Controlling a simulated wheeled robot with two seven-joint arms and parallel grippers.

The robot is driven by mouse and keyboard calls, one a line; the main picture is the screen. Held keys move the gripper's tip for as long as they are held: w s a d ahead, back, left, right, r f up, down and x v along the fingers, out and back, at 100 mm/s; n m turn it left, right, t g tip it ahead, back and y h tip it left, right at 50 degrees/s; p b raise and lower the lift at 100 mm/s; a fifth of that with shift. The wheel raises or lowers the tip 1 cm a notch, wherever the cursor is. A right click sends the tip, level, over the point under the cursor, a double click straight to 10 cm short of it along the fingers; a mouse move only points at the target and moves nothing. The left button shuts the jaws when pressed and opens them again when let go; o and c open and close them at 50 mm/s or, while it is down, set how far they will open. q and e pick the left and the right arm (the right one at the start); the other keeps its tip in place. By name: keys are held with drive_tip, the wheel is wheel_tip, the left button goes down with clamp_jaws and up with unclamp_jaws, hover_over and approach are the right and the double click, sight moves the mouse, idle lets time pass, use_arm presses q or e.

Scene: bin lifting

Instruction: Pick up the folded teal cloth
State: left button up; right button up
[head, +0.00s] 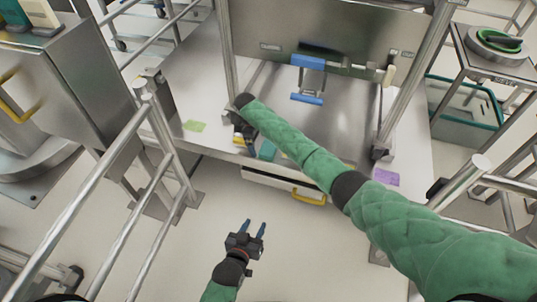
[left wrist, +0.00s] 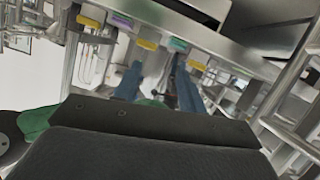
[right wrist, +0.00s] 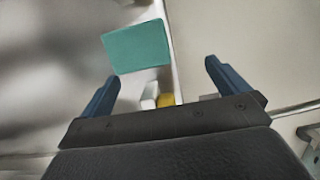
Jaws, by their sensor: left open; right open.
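The folded teal cloth (head: 267,150) lies near the front edge of the metal table, partly hidden behind my right arm in the head view. In the right wrist view the cloth (right wrist: 137,46) is a flat teal rectangle beyond the fingertips, left of centre. My right gripper (head: 248,145) is over the table's front edge, just left of the cloth in the head view. Its blue fingers (right wrist: 160,72) are open and empty, apart from the cloth. My left gripper (head: 256,225) is open and empty, low in front of the table, away from the cloth.
A green cloth (head: 194,126) lies left on the tabletop and a purple cloth (head: 386,177) right. A drawer with a yellow handle (head: 309,198) is under the front edge. A blue-handled fixture (head: 308,75) stands at the back. Metal rails (head: 150,150) stand at left.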

sight(268, 147)
drive_tip(key=w, duration=0.1)
drive_tip(key=d, duration=0.1)
drive_tip(key=w, duration=0.1)
drive_tip(key=shift+w+d+r, duration=0.2)
drive_tip(key=shift+w+r, duration=0.05)
drive_tip(key=shift+w, duration=0.05)
drive_tip(key=shift+w+d, duration=0.15)
drive_tip(key=shift+w, duration=0.1)
drive_tip(key=shift+h+b, duration=0.3)
drive_tip(key=x, duration=0.2)
drive_tip(key=shift+s+d+f, duration=0.1)
drive_tip(key=shift+d+f, duration=0.05)
drive_tip(key=shift+f, duration=0.25)
drive_tip(key=b+x, duration=0.1)
drive_tip(key=x, duration=0.3)
drive_tip(key=shift+s+d+f, duration=0.15)
drive_tip(key=shift+d+f, duration=0.05)
drive_tip(key=shift+f, duration=0.05)
use_arm(q)
drive_tip(key=w+r+t, duration=0.2)
drive_tip(key=r+t, duration=0.1)
drive_tip(key=r, duration=0.4)
drive_tip(key=w+r+t+h, duration=0.1)
drive_tip(key=w+r+t, duration=0.1)
drive_tip(key=r, duration=0.6)
drive_tip(key=shift+d+t+h, duration=0.15)
drive_tip(key=shift+t+h, duration=0.15)
drive_tip(key=shift+t, duration=0.2)
use_arm(e)
drive_tip(key=shift+c, duration=0.2)
